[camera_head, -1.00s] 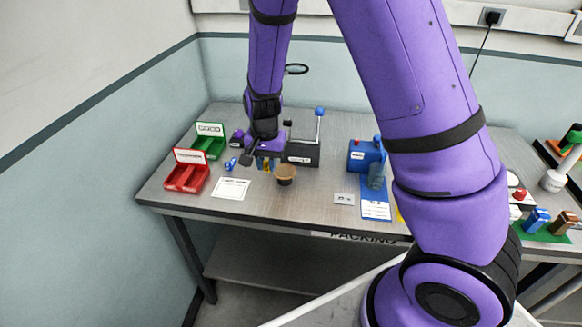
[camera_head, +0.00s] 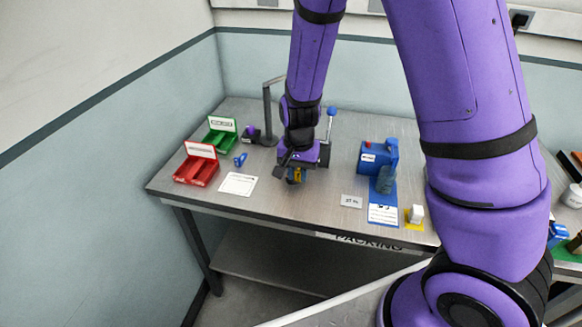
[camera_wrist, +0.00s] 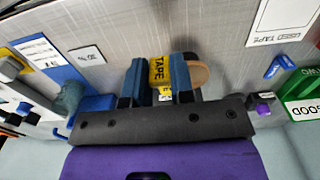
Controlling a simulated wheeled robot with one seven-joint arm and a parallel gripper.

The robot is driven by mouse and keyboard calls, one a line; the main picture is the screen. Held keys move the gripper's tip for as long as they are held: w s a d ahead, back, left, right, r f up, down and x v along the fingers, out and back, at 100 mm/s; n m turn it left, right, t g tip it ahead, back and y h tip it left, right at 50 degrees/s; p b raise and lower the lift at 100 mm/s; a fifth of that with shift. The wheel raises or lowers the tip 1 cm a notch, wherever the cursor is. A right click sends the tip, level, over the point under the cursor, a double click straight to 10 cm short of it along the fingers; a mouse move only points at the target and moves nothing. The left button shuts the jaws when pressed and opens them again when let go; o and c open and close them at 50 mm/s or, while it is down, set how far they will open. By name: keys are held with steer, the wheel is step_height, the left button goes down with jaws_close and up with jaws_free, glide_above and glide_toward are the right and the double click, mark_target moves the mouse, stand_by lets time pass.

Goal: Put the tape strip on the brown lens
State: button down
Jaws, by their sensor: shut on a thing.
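My gripper (camera_head: 294,175) is shut on the yellow tape strip (camera_wrist: 158,72), which shows black TAPE lettering between the two blue fingers. The brown lens (camera_wrist: 201,75) is a round tan disc in the wrist view, just right of the right finger. That finger covers part of it. I cannot tell whether the strip touches the lens.
A red bin (camera_head: 190,174) and a green bin (camera_head: 221,142) stand at the left, near a blue clip (camera_head: 240,160) and a white card (camera_head: 238,184). A black box with a lever (camera_head: 331,112) is behind my gripper. A blue machine (camera_head: 374,158) stands to the right.

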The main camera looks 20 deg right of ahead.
steer(key=w, duration=0.6)
steer(key=shift+w+d+f, duration=0.15)
steer(key=shift+w+f, duration=0.35)
steer(key=shift+f, duration=1.6)
steer(key=shift+f, duration=0.1)
steer(key=c, duration=1)
jaws_free()
step_height(320, 180, up, 12)
steer(key=shift+r, duration=0.2)
